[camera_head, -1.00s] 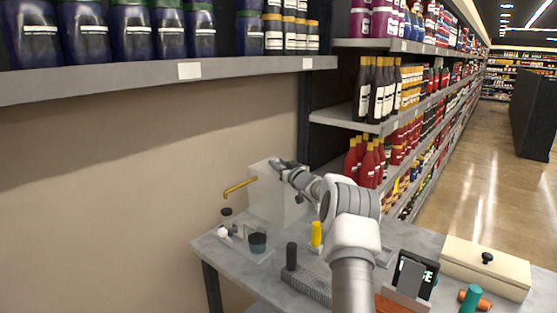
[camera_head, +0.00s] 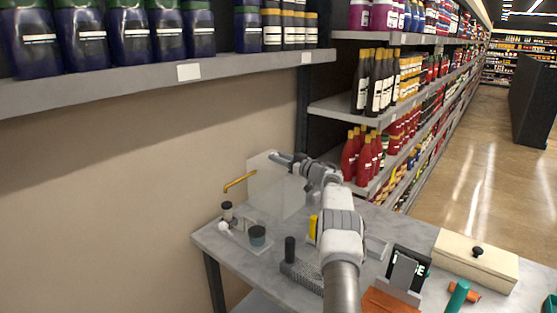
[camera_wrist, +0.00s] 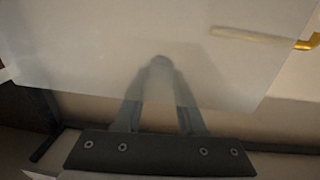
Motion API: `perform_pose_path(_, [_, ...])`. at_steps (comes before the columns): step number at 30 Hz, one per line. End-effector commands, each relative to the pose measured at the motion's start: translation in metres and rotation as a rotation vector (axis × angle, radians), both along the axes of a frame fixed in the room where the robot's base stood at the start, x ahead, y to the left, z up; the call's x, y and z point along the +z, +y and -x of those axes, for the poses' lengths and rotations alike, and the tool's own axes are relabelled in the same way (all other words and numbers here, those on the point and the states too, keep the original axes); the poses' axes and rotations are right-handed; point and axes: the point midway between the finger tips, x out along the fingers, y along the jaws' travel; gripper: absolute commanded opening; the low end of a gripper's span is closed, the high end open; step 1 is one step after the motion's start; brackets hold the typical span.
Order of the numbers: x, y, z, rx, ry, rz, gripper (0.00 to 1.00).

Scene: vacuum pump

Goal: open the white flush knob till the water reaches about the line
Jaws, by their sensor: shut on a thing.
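A pale, translucent upright tank (camera_head: 270,195) stands at the table's back left, with a yellow spout (camera_head: 240,182) beside its upper left. My gripper (camera_head: 275,157) is at the tank's upper edge. In the wrist view, the fingers of my gripper (camera_wrist: 160,68) converge on a small pale rounded thing (camera_wrist: 160,61), with the tank's pale face (camera_wrist: 75,45) around them. They are shut on it, but I cannot tell whether it is the flush knob. A small white round piece (camera_head: 223,227) sits at the table's left end. No water level or line can be made out.
A black post (camera_head: 290,248), a yellow cylinder (camera_head: 312,227), a dark display (camera_head: 408,268) and a cream box (camera_head: 475,260) are on the grey table. Stocked shelves rise behind; the aisle is open at right.

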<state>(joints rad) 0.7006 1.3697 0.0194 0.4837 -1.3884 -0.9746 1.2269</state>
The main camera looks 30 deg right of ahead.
Motion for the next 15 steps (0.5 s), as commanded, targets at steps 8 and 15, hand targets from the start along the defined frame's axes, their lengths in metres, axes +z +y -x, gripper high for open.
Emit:
perform_pose_path(8, [0.0047, -0.0025, 0.0009, 0.003, -0.003, 0.003, 0.0])
perform_pose_path(15, [0.0042, -0.0018, 0.0008, 0.005, -0.002, 0.004, 0.57])
